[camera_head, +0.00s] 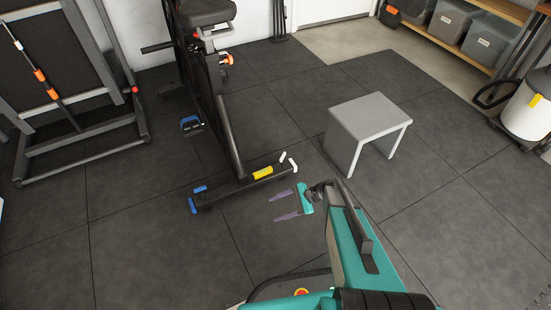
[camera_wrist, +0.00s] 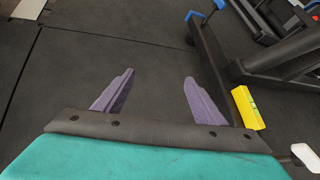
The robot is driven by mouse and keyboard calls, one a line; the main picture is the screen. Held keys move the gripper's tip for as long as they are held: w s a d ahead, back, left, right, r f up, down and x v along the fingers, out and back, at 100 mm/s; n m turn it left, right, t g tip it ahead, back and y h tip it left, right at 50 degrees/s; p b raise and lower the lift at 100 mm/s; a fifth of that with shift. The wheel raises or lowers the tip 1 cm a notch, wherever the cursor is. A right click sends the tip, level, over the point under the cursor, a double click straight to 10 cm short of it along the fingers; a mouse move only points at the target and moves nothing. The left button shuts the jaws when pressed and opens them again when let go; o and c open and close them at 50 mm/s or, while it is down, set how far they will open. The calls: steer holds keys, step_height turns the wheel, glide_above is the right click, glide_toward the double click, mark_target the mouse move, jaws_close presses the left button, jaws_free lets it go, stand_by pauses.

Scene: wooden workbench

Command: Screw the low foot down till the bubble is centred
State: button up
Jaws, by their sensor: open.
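An exercise bike (camera_head: 229,130) stands on the floor. Its floor bar (camera_head: 230,188) has blue end pieces (camera_head: 200,189) at the left and white end pieces (camera_head: 293,165) at the right. One white piece also shows in the wrist view (camera_wrist: 305,156). A yellow level (camera_head: 263,173) lies on the bar near the white end. The wrist view shows its green vial (camera_wrist: 253,108); the bubble is too small to read. I cannot tell which foot is low. My gripper (camera_head: 274,207), with purple fingers, is open and empty beside the bar. Bare floor shows between the fingers (camera_wrist: 158,76).
A grey stool (camera_head: 368,116) stands to the right of the bike. A dark folded frame (camera_head: 75,95) stands at the left. Shelving with grey bins (camera_head: 453,19) and a white canister (camera_head: 529,110) are at the far right.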

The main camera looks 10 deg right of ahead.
steer(key=w+d+r+m+t+y+b, duration=0.1)
steer(key=w+d+m+t+b, duration=0.1)
steer(key=w+d+m+t, duration=0.3)
steer(key=w+d+y+b, duration=0.1)
steer(key=w+d, duration=0.1)
steer(key=w, duration=0.6)
steer(key=m+t+y+b, duration=0.1)
steer(key=m+t+b, duration=0.1)
steer(key=m+t, duration=0.2)
glide_toward(283, 157)
steer(key=shift+w+d+f, duration=0.1)
steer(key=shift+w+f, duration=0.4)
steer(key=shift+w, duration=0.1)
steer(key=b+x, duration=0.4)
steer(key=x, duration=1)
steer(key=shift+s+r, duration=0.1)
steer(key=shift+s, duration=0.05)
steer(key=c, duration=1.1)
